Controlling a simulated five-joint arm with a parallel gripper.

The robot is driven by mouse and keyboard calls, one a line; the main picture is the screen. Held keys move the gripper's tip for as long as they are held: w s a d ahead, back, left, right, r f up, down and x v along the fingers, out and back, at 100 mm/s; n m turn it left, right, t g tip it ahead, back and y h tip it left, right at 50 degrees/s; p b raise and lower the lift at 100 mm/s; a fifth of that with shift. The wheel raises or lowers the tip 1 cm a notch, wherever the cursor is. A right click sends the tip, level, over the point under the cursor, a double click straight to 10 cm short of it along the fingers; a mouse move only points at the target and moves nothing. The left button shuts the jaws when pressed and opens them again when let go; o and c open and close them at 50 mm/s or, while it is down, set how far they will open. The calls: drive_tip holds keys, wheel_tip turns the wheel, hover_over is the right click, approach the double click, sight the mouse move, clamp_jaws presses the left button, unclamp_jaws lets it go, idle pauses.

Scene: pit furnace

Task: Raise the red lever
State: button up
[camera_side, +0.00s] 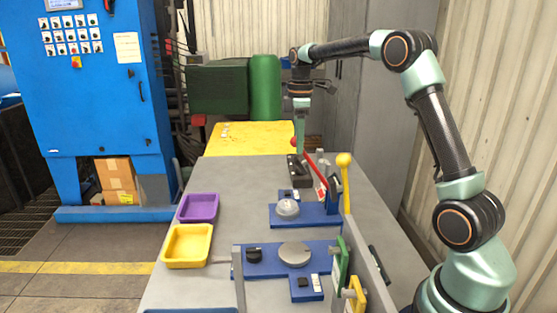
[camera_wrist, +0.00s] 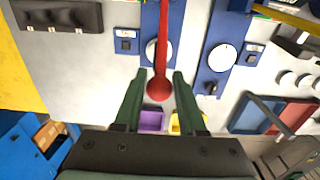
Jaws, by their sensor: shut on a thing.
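The red lever (camera_side: 314,165) has a red ball knob and leans up and to the left from its pivot on a blue base plate (camera_side: 284,219) in the side view. In the wrist view the red lever (camera_wrist: 163,42) runs down from the top edge to its knob, which sits between the fingers. My gripper (camera_side: 299,148) is at the knob end, pointing down, and is shut on the red lever. In the wrist view my gripper (camera_wrist: 159,74) has one green finger on each side of the lever.
A yellow-knobbed lever (camera_side: 345,180) stands upright close to the right of the red one. A black block (camera_side: 297,170) lies behind. Purple (camera_side: 198,208) and yellow (camera_side: 187,246) trays sit at the bench's left edge. A second blue plate (camera_side: 270,259) with dials is nearer.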

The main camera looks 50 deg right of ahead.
drive_tip(key=shift+s+d+r, duration=0.6)
drive_tip(key=shift+s+d, duration=0.25)
drive_tip(key=shift+s, duration=0.05)
drive_tip(key=shift+s+d+r, duration=0.3)
drive_tip(key=shift+s+d, duration=0.25)
drive_tip(key=shift+s+d+r, duration=0.25)
drive_tip(key=shift+s+d, duration=0.3)
drive_tip(key=o, duration=0.8)
drive_tip(key=shift+r, duration=0.1)
drive_tip(key=shift+r, duration=2.4)
drive_tip(key=shift+a, duration=0.1)
